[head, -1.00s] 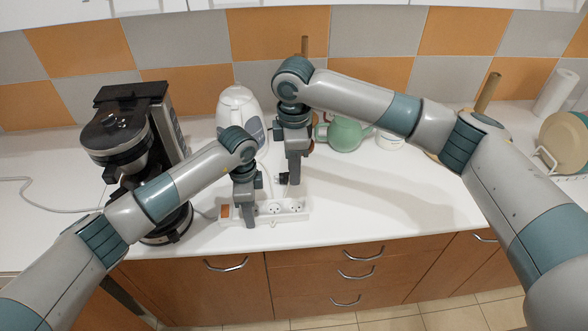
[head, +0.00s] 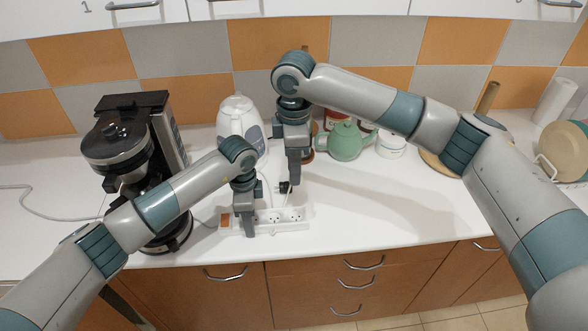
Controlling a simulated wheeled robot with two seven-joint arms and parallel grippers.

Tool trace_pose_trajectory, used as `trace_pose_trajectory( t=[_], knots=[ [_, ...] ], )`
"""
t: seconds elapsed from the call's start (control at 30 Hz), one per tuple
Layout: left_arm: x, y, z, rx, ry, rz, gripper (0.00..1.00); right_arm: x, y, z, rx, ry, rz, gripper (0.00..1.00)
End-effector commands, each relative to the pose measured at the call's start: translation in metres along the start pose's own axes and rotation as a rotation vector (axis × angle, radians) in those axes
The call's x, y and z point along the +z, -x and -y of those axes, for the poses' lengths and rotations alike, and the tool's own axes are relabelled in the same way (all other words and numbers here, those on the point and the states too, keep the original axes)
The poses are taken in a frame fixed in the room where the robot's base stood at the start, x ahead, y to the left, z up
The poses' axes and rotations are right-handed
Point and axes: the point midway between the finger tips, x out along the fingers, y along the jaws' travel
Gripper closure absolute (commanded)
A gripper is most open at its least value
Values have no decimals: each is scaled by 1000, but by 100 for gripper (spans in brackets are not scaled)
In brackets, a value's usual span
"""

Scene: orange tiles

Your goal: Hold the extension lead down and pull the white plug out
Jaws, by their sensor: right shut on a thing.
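The white extension lead (head: 303,225) lies along the counter's front, with a reddish switch (head: 225,219) at its left end and sockets showing to the right. My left gripper (head: 248,234) points down at the lead, its fingertips over the left half; whether its jaws are open is unclear. My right gripper (head: 294,183) points down above and behind the lead's right half, apart from it in the picture. It is shut on the white plug, which its fingers mostly hide. A small dark thing (head: 284,188) shows beside its fingertips; I cannot tell what it is.
A white kettle (head: 240,122) stands behind my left gripper. A black coffee machine (head: 130,140) is at the left. A green teapot (head: 343,142) and a white tub (head: 391,145) are behind at the right. The counter right of the lead is clear.

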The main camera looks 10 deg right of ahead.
Motion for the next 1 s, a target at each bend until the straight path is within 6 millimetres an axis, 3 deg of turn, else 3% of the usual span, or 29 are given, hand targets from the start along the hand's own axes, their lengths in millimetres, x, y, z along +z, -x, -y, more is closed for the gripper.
trace_pose_trajectory(
  t=[0.4,0.87,0.9,0.97,1.0],
  knots=[
    [0,1,0,-1,0,-1,85,0,13,0,1,1,-1,100],
    [0,1,0,-1,0,-1,85,0,14,0,1,1,-1,100],
    [0,1,0,-1,0,-1,44,0,14,0,1,1,-1,100],
    [0,0,0,-1,0,-1,31,0,14,0,1,1,0,100],
    [0,0,0,-1,0,-1,31,0,14,0,1,1,0,100]
  ],
)
